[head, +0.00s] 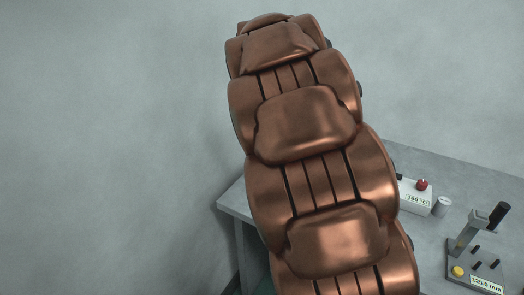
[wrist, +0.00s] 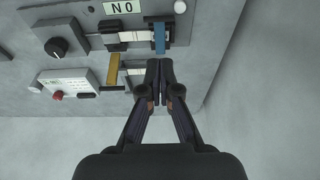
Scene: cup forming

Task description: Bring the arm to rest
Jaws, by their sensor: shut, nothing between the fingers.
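My gripper (wrist: 160,68) shows in the wrist view with its dark fingers together and nothing between them. The fingertips appear just below a blue part (wrist: 158,38) of a grey apparatus on the table; I cannot tell whether they touch it or how high above the table they are. In the head view my copper-coloured arm rises through the middle of the picture and hides part of the table; my gripper is not visible there.
The grey table (head: 234,199) holds a white box with a red button (head: 415,194), a small grey cylinder (head: 441,206) and a lever device (head: 478,254) labelled 125.0 mm. The wrist view shows a black knob (wrist: 56,47) and a yellow part (wrist: 113,70). Floor right of the table looks clear.

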